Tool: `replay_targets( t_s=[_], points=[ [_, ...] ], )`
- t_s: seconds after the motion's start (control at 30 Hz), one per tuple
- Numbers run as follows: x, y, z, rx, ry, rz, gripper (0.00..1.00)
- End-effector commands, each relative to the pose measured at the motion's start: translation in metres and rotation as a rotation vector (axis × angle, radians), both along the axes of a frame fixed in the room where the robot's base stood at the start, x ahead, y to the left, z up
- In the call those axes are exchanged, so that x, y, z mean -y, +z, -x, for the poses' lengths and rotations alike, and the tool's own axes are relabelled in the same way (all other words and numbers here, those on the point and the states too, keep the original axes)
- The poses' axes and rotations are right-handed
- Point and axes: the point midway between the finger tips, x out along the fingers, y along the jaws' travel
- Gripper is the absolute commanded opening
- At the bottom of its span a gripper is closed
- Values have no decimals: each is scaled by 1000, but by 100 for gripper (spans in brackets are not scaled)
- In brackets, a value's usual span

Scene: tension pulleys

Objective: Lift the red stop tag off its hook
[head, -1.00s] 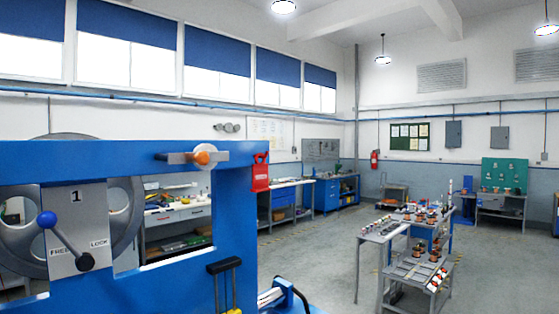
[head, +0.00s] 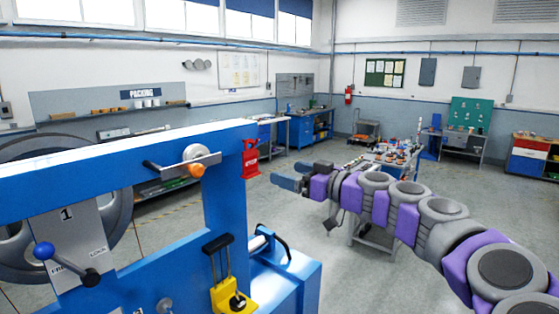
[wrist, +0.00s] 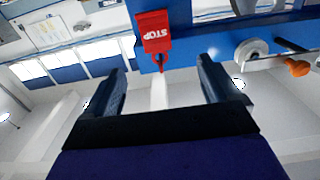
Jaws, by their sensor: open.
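The red stop tag (head: 250,158) hangs at the right side of the blue frame's upright (head: 225,195) in the head view. In the wrist view the tag (wrist: 153,32) is at the top centre with its STOP lettering upside down and its narrow loop end pointing down. The hook itself is too small to make out. My gripper (head: 288,175) is to the right of the tag, apart from it, its fingers pointing left. In the wrist view my gripper (wrist: 164,75) is open and empty, and the tag lies beyond the gap between its fingers.
An orange-tipped pin (head: 195,170) is on the frame left of the tag. A blue-knobbed lever (head: 65,262) is at the lower left. A yellow block with a black handle (head: 228,288) sits below the tag. A grey table (head: 365,232) stands behind my arm.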

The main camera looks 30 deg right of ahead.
Motion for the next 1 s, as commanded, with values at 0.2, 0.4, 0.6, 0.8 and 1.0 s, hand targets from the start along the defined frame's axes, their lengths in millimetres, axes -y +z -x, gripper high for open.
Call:
replay_targets(
  t_s=[0.2,0.4,0.6,0.8,1.0],
  points=[
    [0,1,-16,4,-10,1,89],
    [-13,-1,-49,1,-6,1,89],
    [-29,0,-82,0,-5,3,89],
    [-39,1,-115,2,-9,3,89],
    [-48,0,-144,1,-7,1,89]
  ],
)
